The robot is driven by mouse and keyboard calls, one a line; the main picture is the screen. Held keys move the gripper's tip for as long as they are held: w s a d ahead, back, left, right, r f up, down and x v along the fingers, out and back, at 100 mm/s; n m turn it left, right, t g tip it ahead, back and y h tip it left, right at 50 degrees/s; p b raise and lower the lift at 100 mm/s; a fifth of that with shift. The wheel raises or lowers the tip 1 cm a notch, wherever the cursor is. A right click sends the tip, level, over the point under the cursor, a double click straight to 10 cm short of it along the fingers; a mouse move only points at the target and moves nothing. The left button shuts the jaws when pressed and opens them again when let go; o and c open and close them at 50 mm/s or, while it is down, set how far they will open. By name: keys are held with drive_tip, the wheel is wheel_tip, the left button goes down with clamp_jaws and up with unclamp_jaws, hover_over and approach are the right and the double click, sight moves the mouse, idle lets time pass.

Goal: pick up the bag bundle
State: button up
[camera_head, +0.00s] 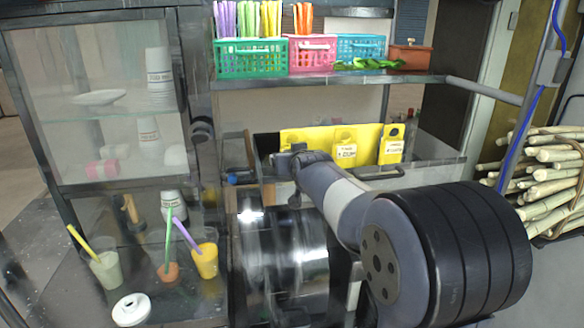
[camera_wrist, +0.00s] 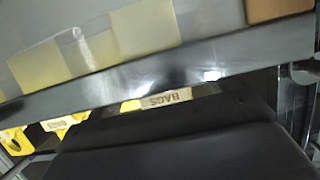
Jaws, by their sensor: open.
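A yellow strip with a white label reading BAGS, upside down, shows in the wrist view (camera_wrist: 168,101); it looks like part of the bag bundle, mostly hidden behind a grey bar and a dark shape. My gripper (camera_head: 283,163) is at the far end of my arm, in front of the left part of this row. It is open with nothing visible in it; its fingertips are hard to make out.
A shelf (camera_head: 330,80) above holds coloured baskets (camera_head: 252,58) and a small brown box (camera_head: 410,56). A shiny metal drum (camera_head: 290,255) stands below. A glass case (camera_head: 95,100) and cups with straws (camera_head: 206,262) are at left. Cane stalks (camera_head: 550,185) are stacked at right.

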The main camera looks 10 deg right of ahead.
drive_tip(key=shift+c, duration=0.5)
drive_tip(key=c, duration=1.1)
drive_tip(key=shift+r, duration=0.1)
wheel_tip(320, 180, up, 18)
